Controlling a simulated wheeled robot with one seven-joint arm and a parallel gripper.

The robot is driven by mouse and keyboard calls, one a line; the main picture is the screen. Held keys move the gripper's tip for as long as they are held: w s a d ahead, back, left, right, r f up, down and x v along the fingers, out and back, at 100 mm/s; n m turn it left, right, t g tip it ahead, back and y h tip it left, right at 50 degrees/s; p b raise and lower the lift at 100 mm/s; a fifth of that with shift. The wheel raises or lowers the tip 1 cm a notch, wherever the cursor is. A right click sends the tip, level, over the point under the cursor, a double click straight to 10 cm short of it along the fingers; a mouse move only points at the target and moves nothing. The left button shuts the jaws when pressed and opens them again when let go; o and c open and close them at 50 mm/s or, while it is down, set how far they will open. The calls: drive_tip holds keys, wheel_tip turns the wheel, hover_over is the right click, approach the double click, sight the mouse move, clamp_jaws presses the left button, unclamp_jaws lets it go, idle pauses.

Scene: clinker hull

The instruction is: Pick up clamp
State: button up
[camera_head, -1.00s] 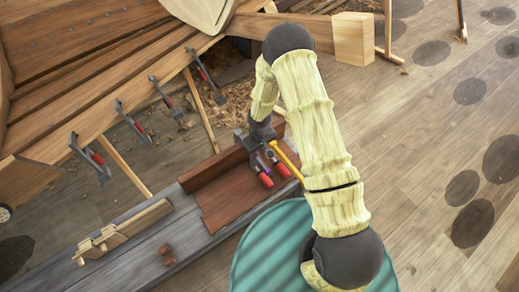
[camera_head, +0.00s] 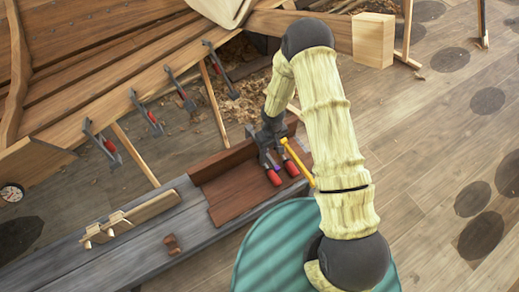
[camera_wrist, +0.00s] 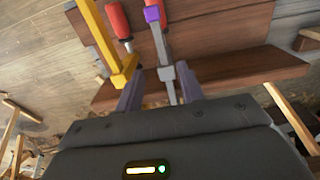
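Two clamps lie close together on the reddish-brown board: a yellow-barred clamp (camera_head: 297,162) and a clamp with a purple block (camera_wrist: 153,14) and grey bar. Their red handles (camera_head: 273,178) show past my gripper in the head view. My gripper (camera_wrist: 158,90) is over the board, pointing down at these clamps. In the wrist view its two fingers are apart, with the grey bar (camera_wrist: 166,74) between them. The yellow clamp (camera_wrist: 103,42) lies just left of the left finger. I cannot tell whether the fingers touch either clamp.
Several clamps (camera_head: 103,145) hang along the hull plank (camera_head: 130,105). A teal ribbed round top (camera_head: 275,245) is in front. Floor at right is mostly clear.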

drive_tip(key=d+r+m, duration=0.2)
drive_tip(key=d+r, duration=0.3)
drive_tip(key=r, duration=0.6)
drive_tip(key=s+d+r+m+t, duration=0.1)
drive_tip(key=s+d+r, duration=0.3)
drive_tip(key=r, duration=0.6)
drive_tip(key=s+d+r+m+t, duration=0.1)
drive_tip(key=s+d+r+m, duration=0.2)
drive_tip(key=s+r, duration=0.6)
wheel_tip(320, 180, up, 2)
drive_tip(key=shift+s+d+r+m, duration=0.25)
drive_tip(key=shift+d+m, duration=0.15)
drive_tip(key=shift+d, duration=0.55)
